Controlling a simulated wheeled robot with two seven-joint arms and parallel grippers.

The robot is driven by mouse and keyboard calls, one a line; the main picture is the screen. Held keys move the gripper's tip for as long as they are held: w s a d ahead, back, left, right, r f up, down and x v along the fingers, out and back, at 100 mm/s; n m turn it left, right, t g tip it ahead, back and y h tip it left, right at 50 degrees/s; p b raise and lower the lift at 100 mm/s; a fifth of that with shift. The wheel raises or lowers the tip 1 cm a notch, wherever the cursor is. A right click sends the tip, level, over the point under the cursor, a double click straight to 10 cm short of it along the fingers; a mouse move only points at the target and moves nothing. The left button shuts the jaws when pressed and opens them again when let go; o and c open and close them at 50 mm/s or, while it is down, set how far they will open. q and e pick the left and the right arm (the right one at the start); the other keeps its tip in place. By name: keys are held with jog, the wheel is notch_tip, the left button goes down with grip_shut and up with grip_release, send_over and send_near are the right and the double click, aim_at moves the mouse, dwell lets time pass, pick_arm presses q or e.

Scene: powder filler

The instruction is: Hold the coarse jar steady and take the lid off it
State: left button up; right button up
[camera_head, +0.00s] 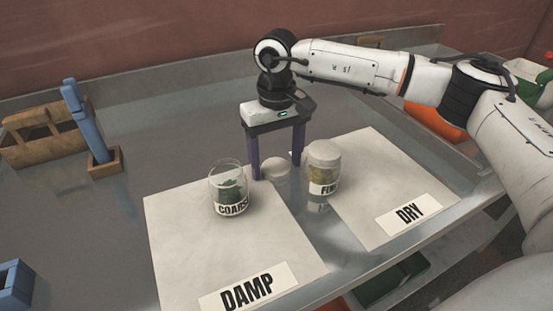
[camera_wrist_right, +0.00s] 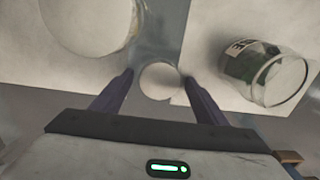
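The coarse jar (camera_head: 229,190) is clear glass with dark grey-green contents and stands upright on the DAMP mat, its top uncovered. It also shows at the right of the right wrist view (camera_wrist_right: 268,70). A small round white lid (camera_head: 275,168) lies low between the two jars; it also shows in the right wrist view (camera_wrist_right: 160,80). My right gripper (camera_head: 276,172) points down with its purple fingers spread on either side of this lid. A narrow gap seems to show around the lid (camera_wrist_right: 158,78). My left gripper is not in view.
The fine jar (camera_head: 322,178), capped in white, stands close right of my right gripper. The DAMP mat (camera_head: 190,250) and DRY mat (camera_head: 375,180) lie on the grey table. A brown caddy (camera_head: 45,135) and a blue upright tool (camera_head: 88,120) are at left.

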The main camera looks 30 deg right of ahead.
aim_at(276, 167)
jog(key=shift+r, duration=0.1)
notch_tip(276, 167, up, 12)
dwell(0.5)
